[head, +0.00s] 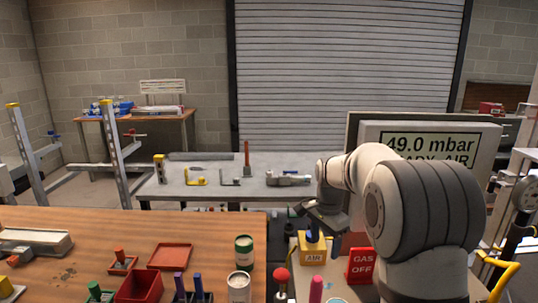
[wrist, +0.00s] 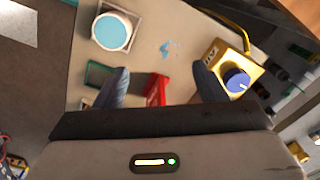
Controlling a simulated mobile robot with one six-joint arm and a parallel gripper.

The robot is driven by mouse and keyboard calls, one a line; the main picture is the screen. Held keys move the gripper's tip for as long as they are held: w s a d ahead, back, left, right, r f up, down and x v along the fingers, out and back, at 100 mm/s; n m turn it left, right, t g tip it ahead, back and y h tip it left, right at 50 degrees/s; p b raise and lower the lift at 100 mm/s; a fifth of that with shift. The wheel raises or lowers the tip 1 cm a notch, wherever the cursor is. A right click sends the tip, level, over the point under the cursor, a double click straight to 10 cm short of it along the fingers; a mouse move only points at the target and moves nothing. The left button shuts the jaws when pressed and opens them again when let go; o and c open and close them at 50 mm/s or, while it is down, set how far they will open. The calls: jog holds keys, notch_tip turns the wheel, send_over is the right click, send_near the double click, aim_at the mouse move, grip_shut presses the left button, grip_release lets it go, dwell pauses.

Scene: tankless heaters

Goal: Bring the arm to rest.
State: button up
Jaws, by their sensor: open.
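My arm reaches forward from the right in the head view and bends down to my gripper (head: 325,222). In the wrist view my gripper (wrist: 160,84) is open, its two dark fingers apart with nothing held between them. The yellow AIR box (head: 312,253) with a blue knob is close to the gripper; in the wrist view the box (wrist: 212,55) is by the right finger. The red GAS OFF sign (head: 361,265) stands to its right; in the wrist view part of it (wrist: 156,88) shows beyond the gap between the fingers.
A display reading 49.0 mbar (head: 430,140) stands behind the arm. A wooden bench (head: 120,230) at left holds red trays, cans and tools. A grey table (head: 222,192) with tools is behind. The wrist view shows a round blue-topped container (wrist: 112,34) on the pale surface.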

jog(key=s+r+n+t, duration=0.1)
jog(key=s+n, duration=1)
jog(key=s, duration=1.8)
jog(key=shift+s+r+n+t, duration=0.3)
jog(key=shift+n+t, duration=0.1)
jog(key=shift+t, duration=0.4)
